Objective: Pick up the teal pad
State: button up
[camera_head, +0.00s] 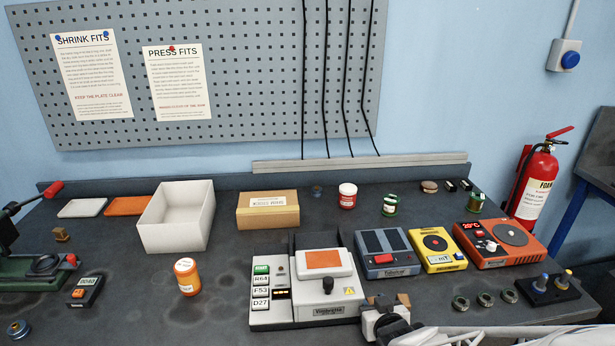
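I see no teal pad in this view. The flat pads in sight are an orange pad (323,259) on the white bench device (305,315), a pale grey pad (82,208) and another orange pad (128,206), the last two lying at the back left. The floor of the white open box (190,240) is only partly visible. My gripper (386,303) is at the front, just right of the white device. It is small and partly hidden by my arm; its fingers do not show clearly.
A cardboard box (268,210) stands behind the white device. Blue (387,254), yellow (437,251) and red (497,243) instruments line the right. An orange jar (187,276) stands left of the device. Several dark rings lie front right. The bench around the jar is clear.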

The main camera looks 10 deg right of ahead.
dwell(0.3)
jog(key=c, duration=0.6)
jog(key=shift+o, duration=0.2)
jog(key=shift+r, duration=0.1)
notch_tip(320, 180, up, 18)
dwell(0.4)
dwell(0.6)
